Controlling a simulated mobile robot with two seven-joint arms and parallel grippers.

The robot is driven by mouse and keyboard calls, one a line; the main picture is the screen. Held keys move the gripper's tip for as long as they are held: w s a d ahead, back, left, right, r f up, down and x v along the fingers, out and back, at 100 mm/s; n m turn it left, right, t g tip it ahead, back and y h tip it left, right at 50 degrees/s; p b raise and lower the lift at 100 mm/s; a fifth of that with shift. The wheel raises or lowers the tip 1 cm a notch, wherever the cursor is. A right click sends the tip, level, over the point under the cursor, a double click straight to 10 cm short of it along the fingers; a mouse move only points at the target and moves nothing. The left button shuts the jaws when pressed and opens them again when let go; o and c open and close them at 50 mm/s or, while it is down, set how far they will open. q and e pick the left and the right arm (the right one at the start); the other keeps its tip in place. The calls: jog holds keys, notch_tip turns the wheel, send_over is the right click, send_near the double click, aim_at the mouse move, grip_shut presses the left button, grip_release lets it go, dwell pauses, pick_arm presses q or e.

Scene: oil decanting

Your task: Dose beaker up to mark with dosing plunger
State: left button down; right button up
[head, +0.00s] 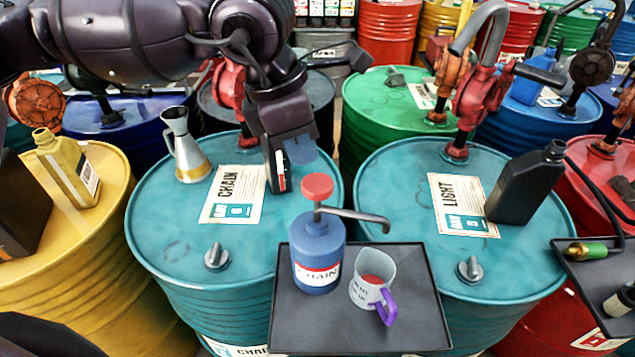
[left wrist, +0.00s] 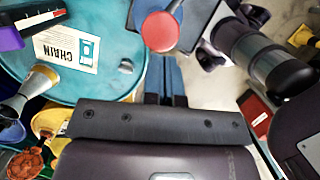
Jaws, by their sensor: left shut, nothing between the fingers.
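A blue dosing bottle labelled CHAIN (head: 319,262) stands upright on a dark tray (head: 425,315). Its red plunger knob (head: 317,186) stands raised on top, and a dark spout (head: 355,216) reaches right. A clear beaker with a purple handle (head: 387,307) stands right of the bottle, near and below the spout's end. Red liquid (head: 373,280) shows inside; its level against the mark is too small to tell. My left gripper (head: 299,152) is shut and empty, pointing down close to the knob, apparently above it and apart. The knob also shows beyond the fingers in the left wrist view (left wrist: 160,31).
Two teal drums, CHAIN (head: 165,235) and LIGHT (head: 400,175), support the area around the tray. A metal jug (head: 185,150) and a black bottle (head: 525,185) stand on them. A red pump (head: 475,95) rises behind. A second tray (head: 600,285) is at right.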

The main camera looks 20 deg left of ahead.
aim_at(314, 182)
pick_arm(q)
jog(key=b+x, duration=0.1)
jog(key=x, duration=0.2)
jog(key=shift+f, duration=0.2)
jog(key=shift+d+f, duration=0.1)
jog(key=shift+f, duration=0.15)
pick_arm(e)
jog(key=shift+s+f, duration=0.3)
jog(key=shift+f, duration=0.3)
jog(key=shift+s+f, duration=0.25)
jog(key=shift+f, duration=0.35)
jog(key=shift+f, duration=0.1)
